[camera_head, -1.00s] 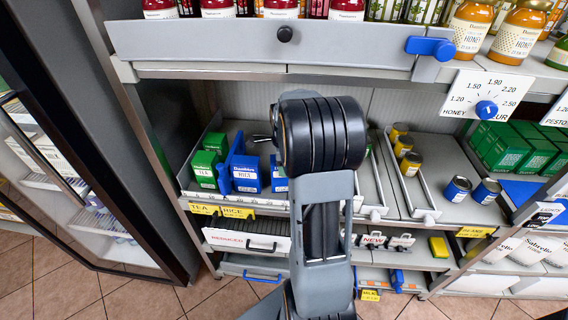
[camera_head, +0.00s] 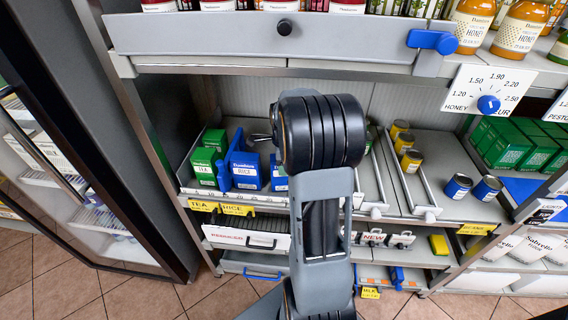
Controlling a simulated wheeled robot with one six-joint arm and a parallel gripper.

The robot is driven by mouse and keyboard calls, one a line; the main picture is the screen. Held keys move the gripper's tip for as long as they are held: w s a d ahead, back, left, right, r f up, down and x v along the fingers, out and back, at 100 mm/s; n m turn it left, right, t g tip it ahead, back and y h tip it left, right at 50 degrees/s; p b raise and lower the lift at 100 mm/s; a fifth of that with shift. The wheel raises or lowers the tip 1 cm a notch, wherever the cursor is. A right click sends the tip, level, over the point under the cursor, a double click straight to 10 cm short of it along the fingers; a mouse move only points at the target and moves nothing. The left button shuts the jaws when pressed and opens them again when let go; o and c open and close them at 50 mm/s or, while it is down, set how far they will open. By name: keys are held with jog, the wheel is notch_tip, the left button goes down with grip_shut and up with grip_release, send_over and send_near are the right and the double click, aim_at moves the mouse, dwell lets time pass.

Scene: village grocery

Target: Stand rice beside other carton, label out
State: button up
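A blue rice carton (camera_head: 246,172) stands on the middle shelf, its white label facing out. A second blue carton (camera_head: 279,181) stands to its right, partly hidden by my arm; little of its front shows. A yellow RICE tag (camera_head: 237,209) is on the shelf edge below. My arm rises through the middle of the view, and its thick black joint covers the shelf right of the cartons. My gripper's fingers are hidden behind it, so I cannot see whether they hold anything. A small metallic part shows at the joint's left, too unclear to identify.
Green tea cartons (camera_head: 206,164) stand left of the rice, with a blue upright piece (camera_head: 224,176) between. Metal dividers and small cans (camera_head: 411,161) are to the right. An upper shelf edge (camera_head: 200,38) overhangs. A dark-framed glass cabinet (camera_head: 50,150) stands at left.

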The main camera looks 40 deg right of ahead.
jog(key=shift+f, duration=0.3)
jog(key=o, duration=1.1)
jog(key=shift+o, duration=0.2)
